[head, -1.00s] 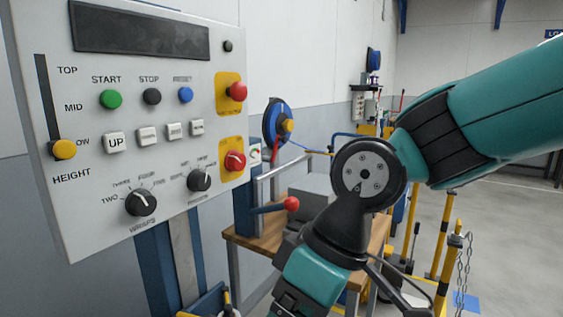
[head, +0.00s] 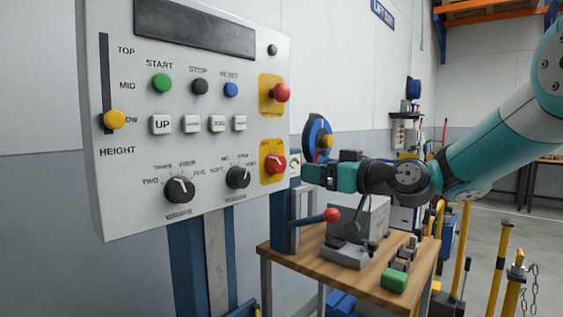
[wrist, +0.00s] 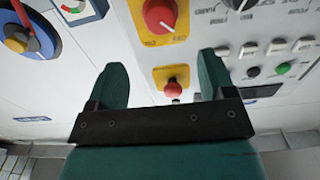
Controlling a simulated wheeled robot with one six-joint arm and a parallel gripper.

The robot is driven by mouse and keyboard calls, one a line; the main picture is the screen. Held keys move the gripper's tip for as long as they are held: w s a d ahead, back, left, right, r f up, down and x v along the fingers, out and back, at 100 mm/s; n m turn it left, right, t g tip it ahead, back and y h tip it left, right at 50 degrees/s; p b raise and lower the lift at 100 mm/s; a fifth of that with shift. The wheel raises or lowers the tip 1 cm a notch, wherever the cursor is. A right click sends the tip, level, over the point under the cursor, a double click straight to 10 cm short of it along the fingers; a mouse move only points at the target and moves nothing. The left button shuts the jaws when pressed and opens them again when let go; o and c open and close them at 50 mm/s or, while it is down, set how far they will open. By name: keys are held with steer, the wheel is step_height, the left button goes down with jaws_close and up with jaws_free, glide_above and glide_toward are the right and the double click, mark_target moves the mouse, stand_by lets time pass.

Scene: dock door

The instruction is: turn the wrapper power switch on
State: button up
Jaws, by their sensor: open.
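The wrapper power switch appears to be the red rotary knob (head: 274,163) on a yellow plate at the lower right of the control panel (head: 140,215). It has a white pointer line; its label is too blurred to read. In the wrist view the knob (wrist: 159,14) is at the top, beyond and between my fingertips. My gripper (head: 306,174) is open and empty, just right of the knob in the head view. In the wrist view its two fingers (wrist: 162,72) stand apart, touching nothing visible. A red mushroom button (head: 281,92) sits on another yellow plate above the knob.
Black dials (head: 179,189) and several buttons fill the panel left of the switch. A blue reel (head: 317,136) hangs on the wall behind my gripper. A wooden bench (head: 310,275) below holds a red-knobbed lever (head: 331,215) and a green block (head: 394,279).

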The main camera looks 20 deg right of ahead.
mark_target(281, 165)
steer(key=p+x, duration=0.2)
steer(key=x, duration=0.9)
steer(key=shift+s+p, duration=0.1)
steer(key=shift+p, duration=0.3)
steer(key=c, duration=0.9)
